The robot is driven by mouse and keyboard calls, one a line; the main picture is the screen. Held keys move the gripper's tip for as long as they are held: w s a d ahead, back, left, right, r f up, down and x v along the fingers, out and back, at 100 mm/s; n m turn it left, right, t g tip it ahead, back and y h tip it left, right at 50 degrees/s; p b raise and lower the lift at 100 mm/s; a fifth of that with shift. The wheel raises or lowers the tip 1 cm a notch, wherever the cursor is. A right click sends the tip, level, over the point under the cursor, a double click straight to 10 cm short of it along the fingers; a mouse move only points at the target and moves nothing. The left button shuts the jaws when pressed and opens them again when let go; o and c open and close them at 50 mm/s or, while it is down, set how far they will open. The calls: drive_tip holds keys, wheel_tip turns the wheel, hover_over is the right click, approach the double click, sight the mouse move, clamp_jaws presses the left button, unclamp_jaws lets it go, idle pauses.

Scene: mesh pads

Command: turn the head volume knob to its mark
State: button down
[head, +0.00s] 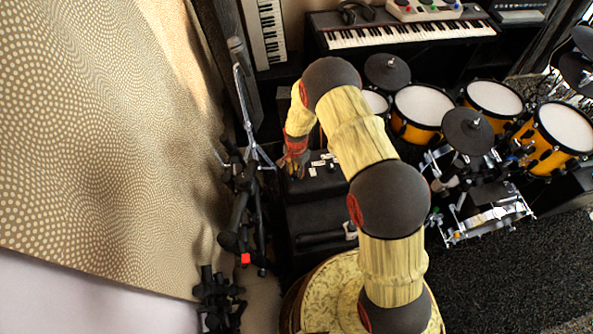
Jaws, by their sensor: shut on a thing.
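My arm arches over from the front. My gripper (294,166) points down at the left part of the top of a black amp head (325,182), which has a few small white labels. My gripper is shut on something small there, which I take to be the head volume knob. The fingers hide the knob, and its mark and pointer cannot be made out in this view.
A metal stand (246,140) rises close to the left of my gripper. A lower black box (307,217) sits in front of the amp head. Yellow drums (420,105) are at the right, and a keyboard (410,33) is at the back. A patterned curtain (110,130) fills the left.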

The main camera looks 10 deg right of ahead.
sight(297, 172)
idle(0.3)
drive_tip(key=c, duration=1.6)
unclamp_jaws()
drive_tip(key=shift+o, duration=0.3)
wheel_tip(297, 172, up, 12)
